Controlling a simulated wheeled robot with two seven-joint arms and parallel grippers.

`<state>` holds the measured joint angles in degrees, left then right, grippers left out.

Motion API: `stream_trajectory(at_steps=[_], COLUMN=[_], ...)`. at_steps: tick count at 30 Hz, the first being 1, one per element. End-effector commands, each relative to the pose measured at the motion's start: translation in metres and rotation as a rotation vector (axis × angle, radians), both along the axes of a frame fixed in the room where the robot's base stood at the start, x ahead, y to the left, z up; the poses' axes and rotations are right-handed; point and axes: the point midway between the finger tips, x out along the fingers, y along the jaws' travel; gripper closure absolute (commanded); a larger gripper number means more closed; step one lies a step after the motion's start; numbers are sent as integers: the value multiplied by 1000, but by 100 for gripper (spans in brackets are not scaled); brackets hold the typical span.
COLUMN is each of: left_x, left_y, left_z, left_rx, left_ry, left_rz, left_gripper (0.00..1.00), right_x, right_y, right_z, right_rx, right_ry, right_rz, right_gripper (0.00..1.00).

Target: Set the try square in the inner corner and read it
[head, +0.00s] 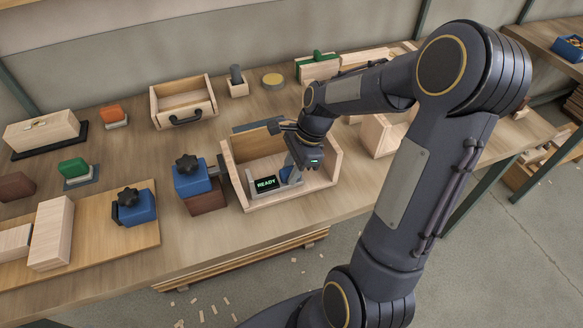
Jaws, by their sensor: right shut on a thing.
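My right gripper (300,163) reaches down into an open wooden box (245,148) at the middle of the bench. It is shut on a blue-grey piece (292,177), which I take to be the try square; the fingers hide much of it. The piece is low inside the box, near its front wall. I cannot tell whether it touches the box's inner corner. A small dark display (266,184) beside it, to the left, reads "READY" in green. My left gripper is not in view.
A blue clamp with a black knob (192,178) stands against the box's left side, on a brown block. Another blue clamp (135,207) is farther left on a board. A wooden drawer (183,101) stands behind. More wooden parts (375,135) lie to the right.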

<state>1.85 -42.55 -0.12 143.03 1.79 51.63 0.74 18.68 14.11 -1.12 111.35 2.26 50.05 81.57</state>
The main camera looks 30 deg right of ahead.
Motion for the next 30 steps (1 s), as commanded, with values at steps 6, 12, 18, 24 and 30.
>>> stream_trajectory(at_steps=[6, 12, 18, 24, 30], left_x=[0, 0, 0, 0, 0], left_y=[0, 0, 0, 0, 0], left_z=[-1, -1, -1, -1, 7], left_rx=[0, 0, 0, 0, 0], left_ry=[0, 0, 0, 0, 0], left_rz=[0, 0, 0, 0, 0], left_gripper=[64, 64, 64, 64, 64], right_x=[0, 0, 0, 0, -1], right_y=[0, 0, 0, 0, -2], right_z=[-2, -2, -2, -2, 7], right_rx=[0, 0, 0, 0, 0], right_ry=[0, 0, 0, 1, 0], right_rz=[1, 1, 1, 1, 0], right_gripper=[100, 71, 50, 50, 50])
